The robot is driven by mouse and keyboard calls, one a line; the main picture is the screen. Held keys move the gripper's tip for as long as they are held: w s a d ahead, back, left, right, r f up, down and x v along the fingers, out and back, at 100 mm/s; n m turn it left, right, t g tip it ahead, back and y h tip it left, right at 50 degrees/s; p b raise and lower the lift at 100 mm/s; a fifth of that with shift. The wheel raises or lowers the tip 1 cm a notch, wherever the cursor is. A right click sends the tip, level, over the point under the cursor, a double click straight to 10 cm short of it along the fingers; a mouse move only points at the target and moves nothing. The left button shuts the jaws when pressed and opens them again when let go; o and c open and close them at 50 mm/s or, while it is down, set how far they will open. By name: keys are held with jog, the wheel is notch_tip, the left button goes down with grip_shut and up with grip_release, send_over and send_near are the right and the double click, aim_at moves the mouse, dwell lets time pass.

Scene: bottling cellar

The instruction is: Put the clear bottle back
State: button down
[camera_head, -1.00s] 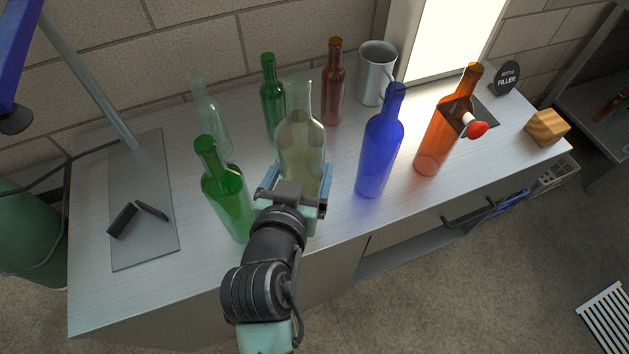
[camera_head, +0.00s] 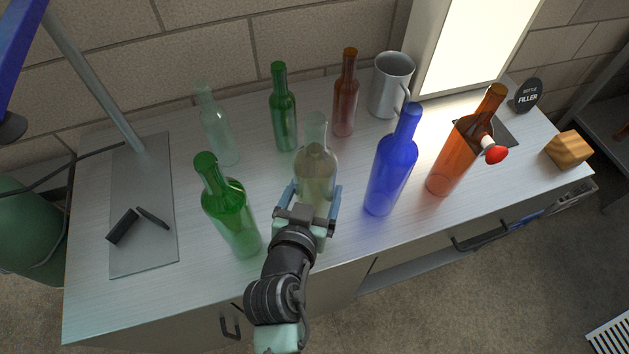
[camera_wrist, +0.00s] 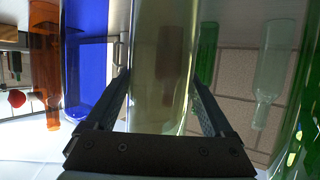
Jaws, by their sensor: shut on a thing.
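A clear bottle (camera_head: 316,182) with a pale yellowish body is held roughly upright near the front edge of the counter. My gripper (camera_head: 315,197) is shut around its body, one finger on each side. In the wrist view the bottle (camera_wrist: 162,60) fills the gap between the fingers (camera_wrist: 162,105). Its base is hidden by my gripper, so I cannot tell if it touches the counter. Another clear, faintly greenish bottle (camera_head: 216,130) stands at the back left of the counter.
A green bottle (camera_head: 232,215) stands close left of my gripper, a blue bottle (camera_head: 390,170) close right. Behind are a dark green bottle (camera_head: 283,120), a brown-red bottle (camera_head: 345,102) and a metal mug (camera_head: 391,85). An orange bottle (camera_head: 458,158) and wooden block (camera_head: 568,150) are farther right.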

jog(key=shift+w+f, duration=0.15)
jog(key=shift+f, duration=0.65)
jog(key=shift+f, duration=0.15)
grip_release()
jog(key=shift+f, duration=0.2)
jog(key=shift+s, duration=0.2)
